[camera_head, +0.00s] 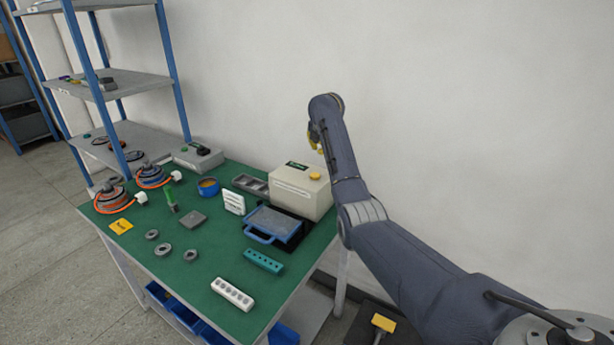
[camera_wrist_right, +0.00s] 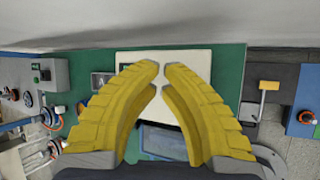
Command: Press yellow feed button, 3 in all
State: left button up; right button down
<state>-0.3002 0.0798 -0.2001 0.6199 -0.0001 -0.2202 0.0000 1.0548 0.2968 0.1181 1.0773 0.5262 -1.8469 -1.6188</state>
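The yellow feed button (camera_head: 314,176) sits on top of a cream box (camera_head: 298,194) at the back right of the green table. My right gripper (camera_head: 316,142) has yellow fingers and hangs above the box, clear of the button. In the right wrist view the two fingertips (camera_wrist_right: 162,70) nearly meet, with a narrow gap and nothing held between them. The cream box (camera_wrist_right: 200,62) lies behind the fingers there, and I cannot make out the button, which the fingers seem to cover. My left gripper is in neither view.
A blue-framed case (camera_head: 272,224) lies in front of the box, and a grey tray (camera_head: 251,184) is left of it. Hub motors (camera_head: 112,199), grey rings and sockets are spread over the table (camera_head: 190,290). A blue-post shelf (camera_head: 172,70) stands at back left.

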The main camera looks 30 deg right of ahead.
jog(key=shift+w+a+r, duration=0.2)
jog(key=shift+a+r, duration=0.2)
jog(key=shift+r, duration=0.05)
jog(key=shift+w+a+r, duration=0.2)
jog(key=shift+a+r, duration=0.15)
jog(key=shift+r, duration=0.1)
jog(key=shift+f, duration=4.4)
jog(key=shift+f, duration=1)
jog(key=shift+r, duration=1)
jog(key=shift+r, duration=2.5)
